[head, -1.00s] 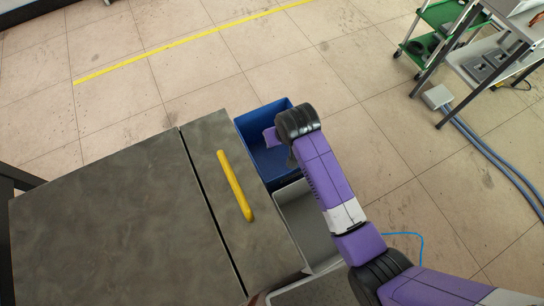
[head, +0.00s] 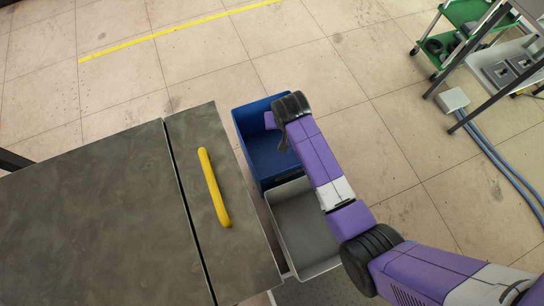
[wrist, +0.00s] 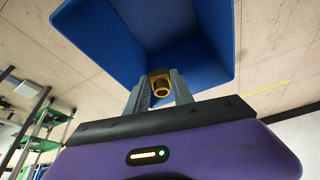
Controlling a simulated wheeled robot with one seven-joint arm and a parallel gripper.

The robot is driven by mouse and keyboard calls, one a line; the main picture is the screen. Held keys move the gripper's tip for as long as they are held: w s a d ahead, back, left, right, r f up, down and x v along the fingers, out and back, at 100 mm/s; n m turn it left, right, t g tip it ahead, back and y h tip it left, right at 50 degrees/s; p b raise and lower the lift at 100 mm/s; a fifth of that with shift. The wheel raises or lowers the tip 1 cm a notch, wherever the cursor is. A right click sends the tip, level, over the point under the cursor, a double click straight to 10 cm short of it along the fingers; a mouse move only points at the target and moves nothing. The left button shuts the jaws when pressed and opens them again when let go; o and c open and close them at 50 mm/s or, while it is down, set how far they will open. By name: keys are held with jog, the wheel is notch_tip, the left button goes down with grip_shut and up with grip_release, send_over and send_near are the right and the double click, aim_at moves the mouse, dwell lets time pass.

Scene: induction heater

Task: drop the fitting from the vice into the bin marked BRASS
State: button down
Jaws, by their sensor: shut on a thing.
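The brass-coloured fitting (wrist: 162,86) is held between the two grey fingers of my gripper (wrist: 160,92) in the wrist view. The gripper is shut on it. A blue bin (wrist: 85,30) opens behind the fingertips in that view. In the head view, the blue bin (head: 262,145) stands right of the bench, with the end of my arm above its right side. My arm hides the fingers and the fitting there. A grey bin (head: 300,225) stands beside the blue one, nearer to me. I can read no BRASS marking on either bin. The vice is not in view.
A dark bench top (head: 90,220) with a yellow bar (head: 213,187) lies left of the bins. A green cart (head: 465,15) and a metal rack (head: 510,65) stand at the far right, with blue hoses (head: 490,145) on the floor. The floor behind the bins is clear.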

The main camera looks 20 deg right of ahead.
notch_tip(320, 180, down, 5)
jog(key=b, duration=0.4)
jog(key=shift+r, duration=0.1)
jog(key=c, duration=1)
grip_release()
jog(key=shift+s+r, duration=0.1)
jog(key=shift+p+v, duration=0.6)
jog(key=shift+v, duration=3.2)
